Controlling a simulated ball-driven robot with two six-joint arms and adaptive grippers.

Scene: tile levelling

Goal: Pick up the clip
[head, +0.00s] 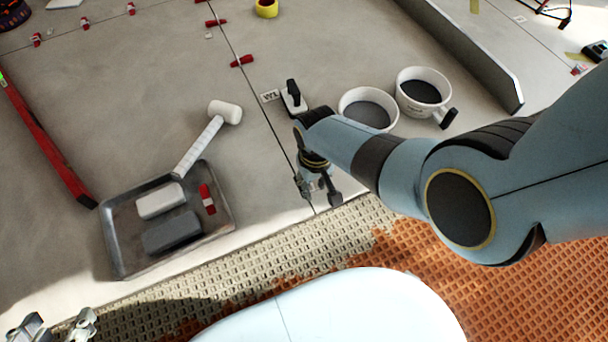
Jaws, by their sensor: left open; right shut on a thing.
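My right gripper (319,190) points down over the near edge of the grey tiles, beside a dark joint line. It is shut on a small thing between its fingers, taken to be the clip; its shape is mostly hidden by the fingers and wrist. My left gripper (55,326) is open at the bottom left corner, partly cut off by the frame and away from the objects. Other small red and white pieces (84,23) stand along a joint at the upper left.
A metal tray (122,248) holds a white block, a grey block and a red-white piece. A white mallet (200,143) leans at its rim. Two white buckets (402,75) and a black-handled tool (293,97) stand beyond my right gripper. A red level (45,140) lies left.

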